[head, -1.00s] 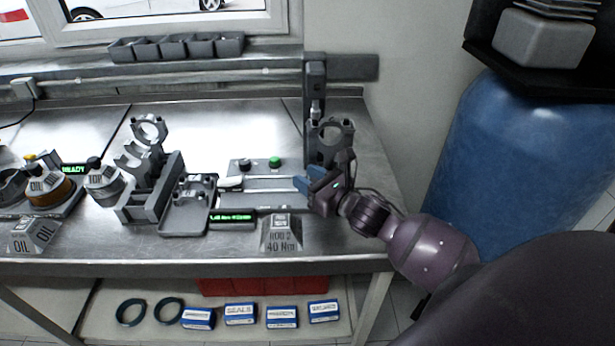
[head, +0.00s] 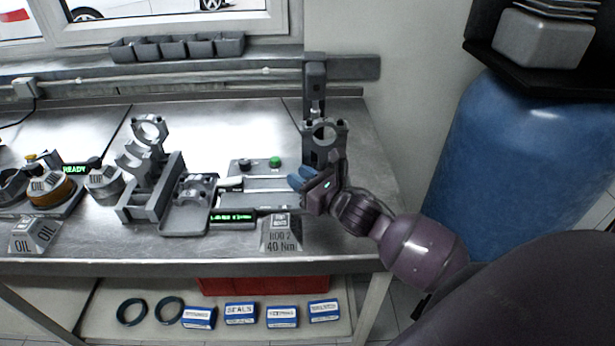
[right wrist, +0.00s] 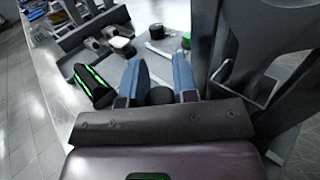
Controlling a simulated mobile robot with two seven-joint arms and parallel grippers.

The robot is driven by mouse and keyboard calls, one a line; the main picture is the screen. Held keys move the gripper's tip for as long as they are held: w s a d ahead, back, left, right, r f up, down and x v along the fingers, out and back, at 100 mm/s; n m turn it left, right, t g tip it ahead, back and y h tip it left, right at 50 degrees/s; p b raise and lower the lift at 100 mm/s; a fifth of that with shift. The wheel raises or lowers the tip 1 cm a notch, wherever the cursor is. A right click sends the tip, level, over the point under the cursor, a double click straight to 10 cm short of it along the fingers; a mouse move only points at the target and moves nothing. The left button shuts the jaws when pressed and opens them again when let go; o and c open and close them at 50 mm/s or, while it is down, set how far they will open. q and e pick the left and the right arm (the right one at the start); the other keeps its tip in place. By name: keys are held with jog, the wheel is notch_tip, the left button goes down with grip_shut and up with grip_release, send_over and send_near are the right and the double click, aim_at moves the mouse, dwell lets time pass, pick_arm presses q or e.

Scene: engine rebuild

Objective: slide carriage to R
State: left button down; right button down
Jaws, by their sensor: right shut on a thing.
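The carriage (head: 325,155) is a dark grey upright block with a round ring at its top. It stands at the right end of the pale rails (head: 270,183), in front of the dark vertical column. My right gripper (head: 300,180) is low at its front, with blue fingers pointing left. In the right wrist view the gripper (right wrist: 160,85) has its fingers on either side of a dark round knob (right wrist: 160,95), and it is shut on it. The carriage's grey frame (right wrist: 205,40) rises to the right there. My left gripper is out of view.
A tilted sign marked ROD 2 40 Nm (head: 281,233) stands at the bench's front. A green-lit display (head: 233,218), a grey tray (head: 187,224) and green and black buttons (head: 274,162) lie left of the gripper. A blue drum (head: 510,170) stands right of the bench.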

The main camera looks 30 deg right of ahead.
jog(key=shift+w+a, duration=0.45)
jog(key=shift+a, duration=0.3)
jog(key=shift+w+a, duration=0.5)
jog(key=shift+a, duration=0.25)
jog(key=shift+w+a, duration=0.45)
jog(key=shift+a, duration=0.3)
jog(key=c, duration=1.2)
grip_release()
jog(key=shift+o, duration=0.2)
jog(key=v, duration=1.1)
jog(key=shift+d, duration=0.1)
